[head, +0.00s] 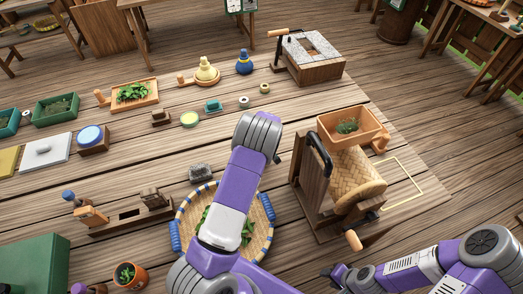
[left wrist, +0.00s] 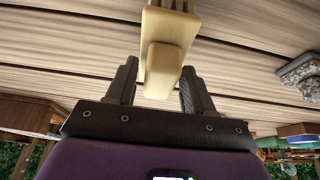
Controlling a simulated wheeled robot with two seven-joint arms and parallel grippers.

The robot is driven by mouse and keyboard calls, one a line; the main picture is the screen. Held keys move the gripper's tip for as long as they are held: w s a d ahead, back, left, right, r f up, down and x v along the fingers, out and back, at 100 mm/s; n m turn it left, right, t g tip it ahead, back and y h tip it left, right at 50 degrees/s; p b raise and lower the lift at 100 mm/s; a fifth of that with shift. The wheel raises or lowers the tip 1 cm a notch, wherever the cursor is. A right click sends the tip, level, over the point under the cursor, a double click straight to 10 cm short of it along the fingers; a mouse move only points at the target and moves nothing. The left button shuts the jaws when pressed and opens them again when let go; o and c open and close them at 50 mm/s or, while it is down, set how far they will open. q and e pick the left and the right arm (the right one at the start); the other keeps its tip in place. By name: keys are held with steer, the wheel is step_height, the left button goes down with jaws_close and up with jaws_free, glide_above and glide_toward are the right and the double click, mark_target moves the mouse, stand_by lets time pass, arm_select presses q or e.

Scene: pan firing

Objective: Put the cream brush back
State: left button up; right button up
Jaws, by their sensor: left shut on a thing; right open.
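The cream brush (left wrist: 168,48) is between the dark fingers of my left gripper (left wrist: 160,85) in the left wrist view, with table planks behind it. My left gripper is shut on it. In the head view my left arm reaches over the middle of the table, and its own links hide the gripper and the brush. My right gripper (head: 338,274) is low at the right of centre in the head view, open and empty, in front of the table's near right part.
A wooden rack (head: 130,215) with slots stands at left. A woven tray (head: 266,225) with leaves lies under my left arm. A wooden machine with a woven drum (head: 357,182) stands at right. A grey stone block (head: 201,172) sits behind the tray. Small pots and boards line the back.

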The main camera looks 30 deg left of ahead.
arm_select(q)
steer(key=shift+w+f, duration=0.1)
steer(key=shift+f, duration=0.75)
steer(key=shift+f+b, duration=0.2)
steer(key=shift+b, duration=0.15)
steer(key=o, duration=0.9)
steer(key=shift+o, duration=0.2)
steer(key=shift+r, duration=0.1)
steer(key=shift+d+r+p, duration=0.1)
steer(key=shift+r+p, duration=0.15)
steer(key=shift+p, duration=0.35)
steer(key=v, duration=0.7)
steer(key=shift+w+d, duration=0.15)
